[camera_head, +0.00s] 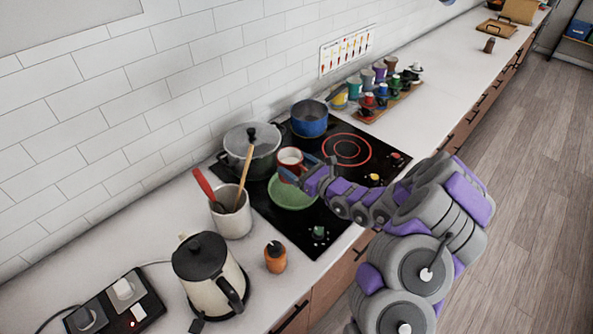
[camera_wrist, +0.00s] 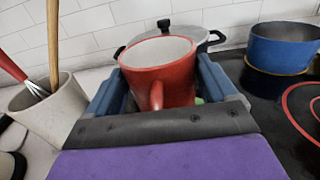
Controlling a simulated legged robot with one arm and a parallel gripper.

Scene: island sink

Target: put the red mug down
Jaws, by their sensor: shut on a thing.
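The red mug (camera_wrist: 172,77) is upright between the two blue fingers of my gripper (camera_wrist: 160,90) in the wrist view, its handle facing the wrist. In the head view the red mug (camera_head: 290,157) is in my gripper (camera_head: 292,172) above the cooktop, close to the green plate or pan (camera_head: 292,192) and the grey pot. My gripper is shut on the mug. The gripper hides part of the mug's lower side, and I cannot tell how high it is above the surface.
A lidded grey pot (camera_head: 262,158) and a blue pot (camera_head: 310,126) stand on the black cooktop (camera_head: 277,222). A utensil crock (camera_head: 232,220), kettle (camera_head: 205,265) and orange-brown shaker (camera_head: 275,260) stand at the left. A rack of colored cups (camera_head: 395,90) is behind.

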